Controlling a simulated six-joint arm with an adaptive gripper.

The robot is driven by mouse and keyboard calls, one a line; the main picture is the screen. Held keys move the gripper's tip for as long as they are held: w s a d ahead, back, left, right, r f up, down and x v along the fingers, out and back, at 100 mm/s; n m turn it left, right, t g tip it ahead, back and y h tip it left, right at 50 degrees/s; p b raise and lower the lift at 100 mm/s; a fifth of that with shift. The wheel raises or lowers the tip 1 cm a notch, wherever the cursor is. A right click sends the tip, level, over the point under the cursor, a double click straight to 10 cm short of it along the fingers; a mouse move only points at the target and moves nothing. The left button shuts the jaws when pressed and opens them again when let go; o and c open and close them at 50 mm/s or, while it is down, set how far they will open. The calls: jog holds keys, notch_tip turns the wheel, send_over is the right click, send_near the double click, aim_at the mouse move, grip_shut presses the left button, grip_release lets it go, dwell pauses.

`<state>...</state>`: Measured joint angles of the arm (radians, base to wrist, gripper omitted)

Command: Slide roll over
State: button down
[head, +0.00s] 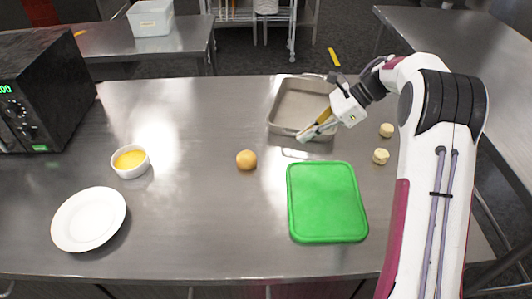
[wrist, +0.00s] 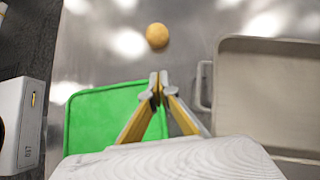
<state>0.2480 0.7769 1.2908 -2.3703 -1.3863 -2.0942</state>
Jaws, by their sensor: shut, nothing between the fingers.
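A round golden-brown roll (head: 246,160) sits on the steel table, left of the green cutting board (head: 327,202). It also shows in the wrist view near the top (wrist: 157,36), beyond my fingertips and apart from them. My gripper (head: 304,134) is shut and empty. It is over the near edge of the metal baking pan, to the right of the roll. In the wrist view my fingertips (wrist: 160,80) meet at the picture's middle, between the green board and the pan.
The metal pan (head: 274,121) stands behind the board. Two pale dough pieces (head: 386,130) (head: 381,156) lie to the right. A bowl of yellow liquid (head: 130,161), a white plate (head: 89,219) and a microwave (head: 40,90) are left. The table between bowl and roll is clear.

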jog(key=x, duration=1)
jog(key=shift+a, duration=1.95)
jog(key=shift+a, duration=0.15)
jog(key=a, duration=2)
jog(key=shift+a, duration=0.1)
